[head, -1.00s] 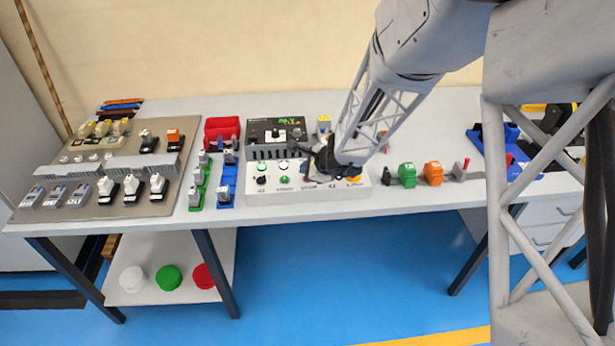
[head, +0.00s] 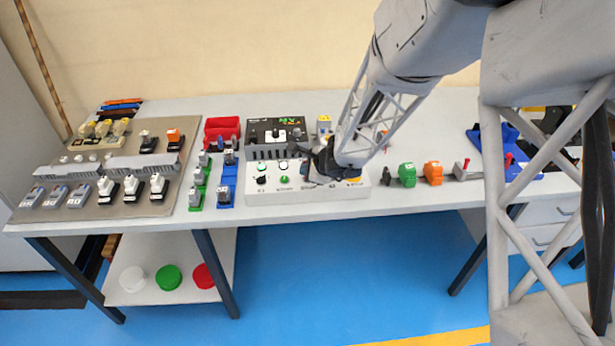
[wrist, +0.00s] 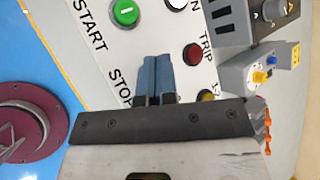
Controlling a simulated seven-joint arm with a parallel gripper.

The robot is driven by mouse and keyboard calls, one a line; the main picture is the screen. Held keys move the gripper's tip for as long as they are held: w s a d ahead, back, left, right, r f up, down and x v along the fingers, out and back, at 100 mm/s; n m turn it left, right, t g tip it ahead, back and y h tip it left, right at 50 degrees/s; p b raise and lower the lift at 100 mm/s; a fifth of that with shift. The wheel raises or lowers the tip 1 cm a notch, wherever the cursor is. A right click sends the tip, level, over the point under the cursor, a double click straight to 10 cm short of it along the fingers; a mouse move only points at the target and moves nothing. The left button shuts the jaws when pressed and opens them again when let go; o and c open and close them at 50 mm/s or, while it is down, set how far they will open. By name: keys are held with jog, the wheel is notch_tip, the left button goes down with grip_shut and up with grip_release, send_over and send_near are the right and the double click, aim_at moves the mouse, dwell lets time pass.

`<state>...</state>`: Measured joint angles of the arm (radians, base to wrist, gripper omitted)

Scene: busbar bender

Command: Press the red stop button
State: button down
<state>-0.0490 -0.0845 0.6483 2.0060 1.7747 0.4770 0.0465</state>
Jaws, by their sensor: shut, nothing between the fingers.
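The control panel (head: 270,198) is a pale box on the bench, with a row of lamps and buttons. My gripper (head: 312,176) is over its middle. In the wrist view, my gripper's blue fingertips (wrist: 153,75) are together and empty, right beside the STOP label (wrist: 122,85). The red stop button itself does not show; my fingers cover the spot beside its label. I cannot tell whether they touch it. The green START button (wrist: 125,12) is above the fingers in the wrist view. A red TRIP lamp (wrist: 193,54) is to their right.
A yellow lamp (wrist: 207,97) is close to my fingers' right side. A black-faced unit (head: 275,133) stands behind the panel. A green block (head: 407,174) and an orange block (head: 432,173) stand to its right. A dark red round thing (wrist: 25,125) lies beyond the panel's front.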

jog(key=shift+f, duration=0.15)
dwell(0.6)
jog(key=shift+r, duration=0.85)
jog(key=shift+r, duration=0.15)
jog(key=shift+r, duration=2.35)
